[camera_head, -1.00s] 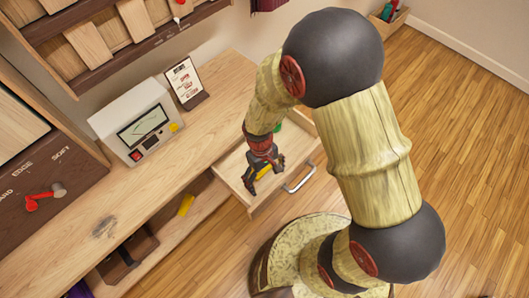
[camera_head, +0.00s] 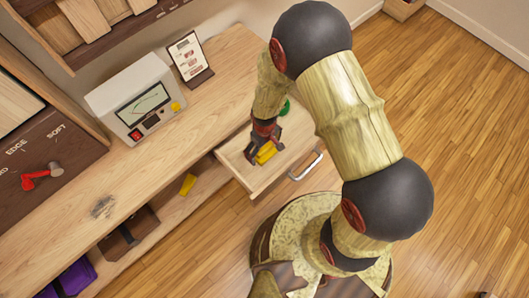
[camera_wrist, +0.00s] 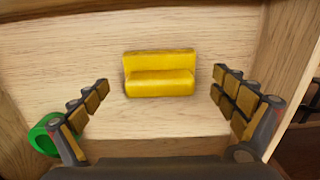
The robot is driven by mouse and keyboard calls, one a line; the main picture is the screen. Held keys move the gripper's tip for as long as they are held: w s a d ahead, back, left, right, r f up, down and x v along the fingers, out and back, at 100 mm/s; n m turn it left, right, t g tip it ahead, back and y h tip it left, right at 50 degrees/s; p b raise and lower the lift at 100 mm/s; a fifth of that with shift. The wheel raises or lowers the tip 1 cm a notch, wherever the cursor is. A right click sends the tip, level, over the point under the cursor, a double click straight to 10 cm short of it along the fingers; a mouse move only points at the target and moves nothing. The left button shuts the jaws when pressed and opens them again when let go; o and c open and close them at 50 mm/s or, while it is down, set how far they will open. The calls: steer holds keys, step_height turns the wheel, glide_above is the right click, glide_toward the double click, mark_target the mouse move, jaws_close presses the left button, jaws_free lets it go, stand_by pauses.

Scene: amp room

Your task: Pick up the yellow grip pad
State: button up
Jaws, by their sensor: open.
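The yellow grip pad (camera_wrist: 160,75) lies on the floor of the open drawer, between and just ahead of my gripper's fingers in the wrist view. It has a stepped, two-level shape. In the head view the yellow pad (camera_head: 266,152) shows beside my gripper (camera_head: 262,144), inside the drawer (camera_head: 248,182). My gripper (camera_wrist: 163,101) is open in the wrist view, with one finger on each side of the pad and a gap to both. Nothing is held.
A green ring-like object (camera_wrist: 45,134) lies in the drawer left of my gripper in the wrist view. The drawer walls stand close around. Another yellow piece (camera_head: 187,184) lies on the lower shelf. A meter box (camera_head: 143,101) and a sign (camera_head: 189,57) stand on the bench.

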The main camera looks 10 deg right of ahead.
steer(key=shift+f, duration=0.8)
steer(key=shift+r, duration=0.1)
steer(key=shift+c, duration=0.7)
steer(key=c, duration=1.1)
steer(key=shift+s, duration=0.1)
steer(key=shift+c, duration=0.7)
